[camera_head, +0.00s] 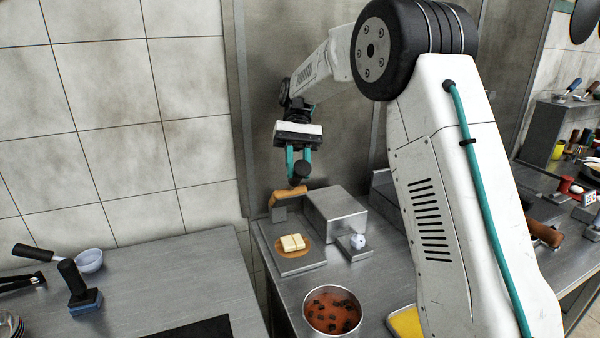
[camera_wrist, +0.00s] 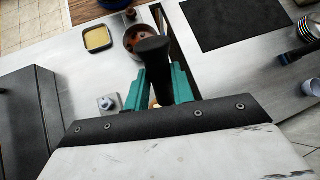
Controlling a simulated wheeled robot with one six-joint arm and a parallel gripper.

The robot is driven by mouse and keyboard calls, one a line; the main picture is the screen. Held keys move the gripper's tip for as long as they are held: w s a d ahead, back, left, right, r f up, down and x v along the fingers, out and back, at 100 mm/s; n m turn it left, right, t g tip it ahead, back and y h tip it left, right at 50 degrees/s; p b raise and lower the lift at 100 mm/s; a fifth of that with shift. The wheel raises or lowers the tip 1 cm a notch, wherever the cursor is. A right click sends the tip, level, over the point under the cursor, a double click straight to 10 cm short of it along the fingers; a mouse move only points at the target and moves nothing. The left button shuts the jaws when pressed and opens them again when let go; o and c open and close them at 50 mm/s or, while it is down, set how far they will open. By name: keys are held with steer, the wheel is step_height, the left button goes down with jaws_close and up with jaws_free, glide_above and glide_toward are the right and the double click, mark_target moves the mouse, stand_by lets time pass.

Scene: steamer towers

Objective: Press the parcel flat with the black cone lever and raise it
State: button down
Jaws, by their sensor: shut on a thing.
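The black cone lever (camera_head: 301,171) stands between the teal fingers of my gripper (camera_head: 299,160), which is shut on it. In the wrist view the cone (camera_wrist: 153,48) rises between the teal fingers (camera_wrist: 158,85). Just below it in the head view is a tan-orange arm (camera_head: 290,194) with a grey metal block under its left end, beside a steel box (camera_head: 338,212). The pale yellow parcel (camera_head: 293,242) lies on a round brown sheet on a steel plate (camera_head: 292,267), below and apart from the block. I cannot make out the parcel in the wrist view.
A pot of red sauce (camera_head: 332,311) stands in front of the plate, with a yellow tray (camera_head: 405,322) to its right. A small steel block with a white knob (camera_head: 358,242) is beside the box.

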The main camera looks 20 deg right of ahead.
steer(key=c, duration=1.2)
jaws_free()
